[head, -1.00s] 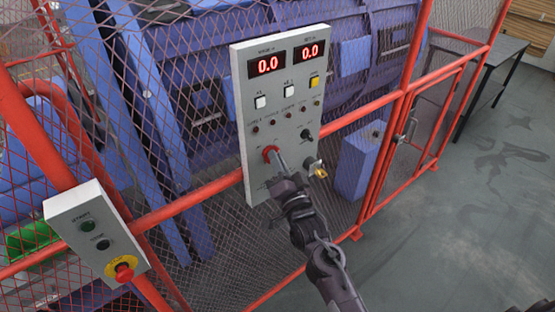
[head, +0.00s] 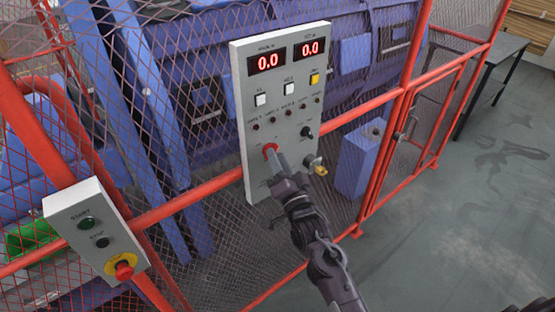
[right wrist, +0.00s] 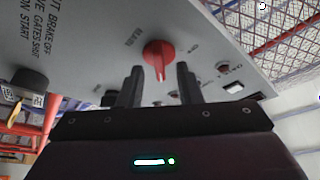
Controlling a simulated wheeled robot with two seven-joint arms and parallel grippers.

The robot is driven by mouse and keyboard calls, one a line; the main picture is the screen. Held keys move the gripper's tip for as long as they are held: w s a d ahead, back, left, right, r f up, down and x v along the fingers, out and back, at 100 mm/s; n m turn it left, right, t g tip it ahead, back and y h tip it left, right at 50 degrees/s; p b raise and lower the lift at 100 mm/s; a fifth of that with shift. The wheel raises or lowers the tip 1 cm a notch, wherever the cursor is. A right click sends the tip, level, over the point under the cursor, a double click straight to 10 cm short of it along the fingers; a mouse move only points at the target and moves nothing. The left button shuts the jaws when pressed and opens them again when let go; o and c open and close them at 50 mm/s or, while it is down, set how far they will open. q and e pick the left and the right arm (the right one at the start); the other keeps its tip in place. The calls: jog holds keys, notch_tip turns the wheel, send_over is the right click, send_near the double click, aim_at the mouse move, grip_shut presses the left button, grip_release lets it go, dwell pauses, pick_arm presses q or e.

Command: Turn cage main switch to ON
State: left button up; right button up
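The cage main switch is a red rotary knob (head: 270,149) low on the left side of a grey control panel (head: 253,96). In the right wrist view the red knob (right wrist: 158,55) sits beside the label MAIN, its grip bar pointing down toward the gripper. My right gripper (head: 278,160) is at the knob. Its two dark fingers (right wrist: 159,72) are open, one on each side of the knob, with gaps visible. I cannot tell how far the fingertips are from the panel face. My left gripper is not in view.
Two red displays (head: 285,60) read 0.0. A black knob (head: 306,132) and a key switch (head: 316,167) are right of the main switch. A START/STOP box (head: 72,206) with a red emergency button (head: 124,270) is at lower left. Red-framed mesh fencing surrounds the panel.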

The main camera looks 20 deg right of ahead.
jog(key=b+v, duration=0.2)
jog(key=v, duration=0.5)
jog(key=shift+b, duration=0.35)
jog(key=shift+s+f, duration=0.1)
jog(key=shift+f, duration=0.05)
notch_tip(320, 180, down, 20)
jog(key=a+n+g+y+b, duration=0.1)
jog(key=a+n+g+b, duration=0.15)
jog(key=g, duration=0.25)
jog(key=s+f+n+g, duration=0.25)
jog(key=s+f, duration=0.25)
jog(key=f, duration=0.7)
jog(key=s+f+n+g, duration=0.1)
jog(key=s+f+g, duration=0.35)
jog(key=f, duration=0.75)
jog(key=s+d+f+n+g+b, duration=0.1)
jog(key=s+d+f+g, duration=0.1)
jog(key=s+f, duration=0.5)
jog(key=s+d+f+n+g+h+b, duration=0.1)
jog(key=s+f, duration=0.6)
jog(key=s, duration=0.7)
jog(key=s+d+f+n+g+h+b, duration=0.1)
jog(key=s+d+f+n+g, duration=0.2)
jog(key=s+f, duration=0.5)
jog(key=s+d+g, duration=0.1)
jog(key=s+g, duration=0.1)
jog(key=s, duration=0.1)
jog(key=shift+d, duration=0.2)
